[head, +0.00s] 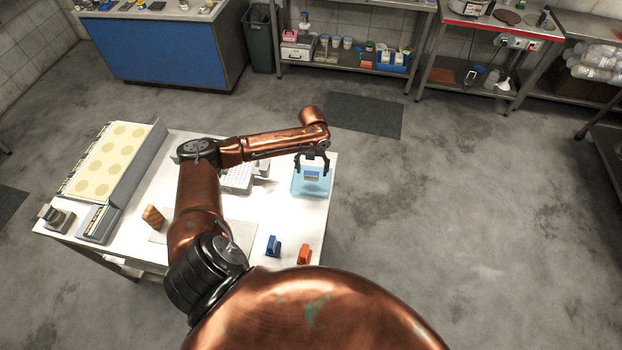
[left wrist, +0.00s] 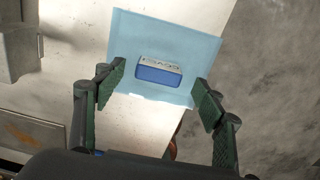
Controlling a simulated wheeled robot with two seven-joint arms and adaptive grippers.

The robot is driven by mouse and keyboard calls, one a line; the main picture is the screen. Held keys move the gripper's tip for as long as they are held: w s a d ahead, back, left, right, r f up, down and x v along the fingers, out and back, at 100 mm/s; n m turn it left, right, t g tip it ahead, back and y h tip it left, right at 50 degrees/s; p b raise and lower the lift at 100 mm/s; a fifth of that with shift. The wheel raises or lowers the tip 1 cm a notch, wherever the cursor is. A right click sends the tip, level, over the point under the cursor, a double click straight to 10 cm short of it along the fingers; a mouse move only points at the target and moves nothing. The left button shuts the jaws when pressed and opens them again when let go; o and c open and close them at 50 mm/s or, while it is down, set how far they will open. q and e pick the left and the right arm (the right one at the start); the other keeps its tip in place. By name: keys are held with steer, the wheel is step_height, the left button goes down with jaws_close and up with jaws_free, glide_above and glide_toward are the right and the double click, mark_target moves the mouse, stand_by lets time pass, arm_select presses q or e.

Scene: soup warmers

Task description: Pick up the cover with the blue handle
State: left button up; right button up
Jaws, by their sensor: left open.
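A light blue square piece (head: 325,187) lies at the right end of the white table, with a small blue block with a pale top (head: 312,175) at its middle. In the left wrist view the square piece (left wrist: 190,43) and the blue block (left wrist: 159,75) show from above; the block looks like a handle, but I cannot tell whether the two are joined. My left gripper (head: 312,168) is open and empty above the block; in the left wrist view its fingers (left wrist: 160,88) stand apart to either side of it. My right gripper is out of view.
On the white table (head: 235,209) stand a blue item (head: 273,246) and an orange item (head: 304,254) at the front, a brown block (head: 153,217), and a long unit with round pale spots (head: 108,160) at the left. A grey perforated piece (head: 238,180) is partly behind my arm.

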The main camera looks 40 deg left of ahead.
mark_target(311, 172)
arm_select(q)
step_height(311, 172, down, 4)
steer(key=shift+r, duration=0.25)
steer(key=shift+s, duration=0.1)
steer(key=shift+c, duration=0.5)
steer(key=shift+a+r, duration=0.1)
steer(key=c, duration=1.2)
steer(key=shift+c, duration=0.2)
